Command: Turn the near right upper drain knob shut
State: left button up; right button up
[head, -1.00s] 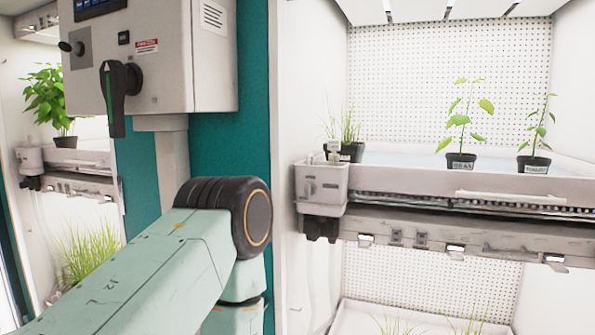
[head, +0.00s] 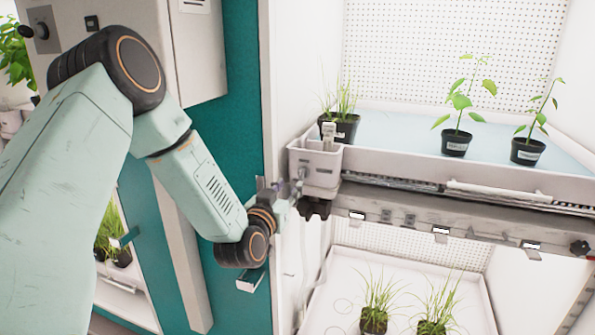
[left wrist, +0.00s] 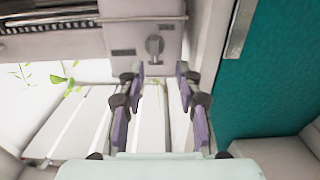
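The upper drain box (head: 314,168) is a pale box at the left front corner of the upper tray in the head view. Its grey knob (left wrist: 155,48) shows in the left wrist view, with a round base and a short straight handle. My left gripper (head: 290,190) is close to the left side of this box. In the left wrist view my left gripper (left wrist: 158,76) is open, with its purple-padded fingers apart and the knob beyond and roughly between the tips. Nothing is between the fingers, and no contact shows. My right gripper is out of view.
The upper tray (head: 400,172) holds potted plants, with a pale handle bar (head: 500,193) along its front. A black fitting (head: 314,208) hangs under the drain box. A lower tray (head: 335,300) holds grass pots. A teal wall (head: 230,140) and grey control cabinet (head: 200,60) stand left.

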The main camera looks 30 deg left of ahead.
aim_at(300, 175)
pick_arm(q)
jog(key=x, duration=0.6)
jog(key=shift+w+d+r, duration=0.1)
jog(key=shift+d, duration=0.2)
jog(key=shift+w+a, duration=0.2)
jog(key=shift+w, duration=0.2)
jog(key=shift+d+r, duration=0.1)
jog(key=shift+d, duration=0.3)
jog(key=shift+s+a, duration=0.15)
jog(key=shift+a, duration=0.15)
jog(key=c, duration=0.4)
jog(key=shift+d, duration=0.2)
grip_shut()
